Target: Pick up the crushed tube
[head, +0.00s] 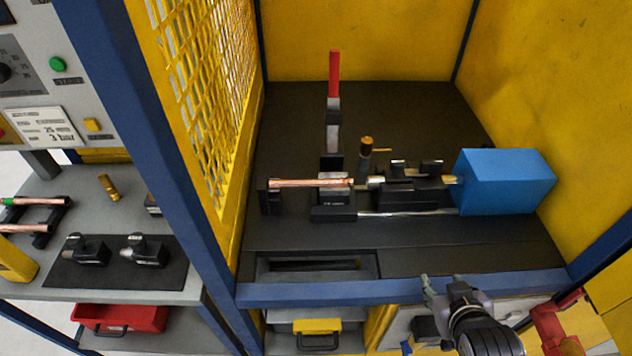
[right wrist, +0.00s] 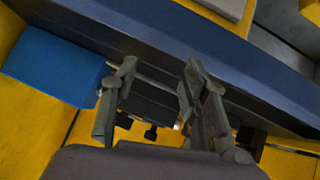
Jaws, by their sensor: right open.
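The copper tube (head: 310,183) lies level in the machine in the head view, its left end at a black stop and its right part in the clamp (head: 334,190) below the red lever (head: 334,75). I cannot tell from here how far it is crushed. My right gripper (head: 445,287) is at the blue front beam, in front of and to the right of the tube, apart from it. In the right wrist view its two fingers (right wrist: 155,90) are spread with nothing between them. My left gripper is not in view.
A blue block (head: 503,181) stands at the machine's right end. The blue front beam (head: 400,290) and yellow walls (head: 545,80) bound the cell. A slot (head: 317,266) lies in the front deck. More copper tubes (head: 38,229) rest on a rack at the left bench.

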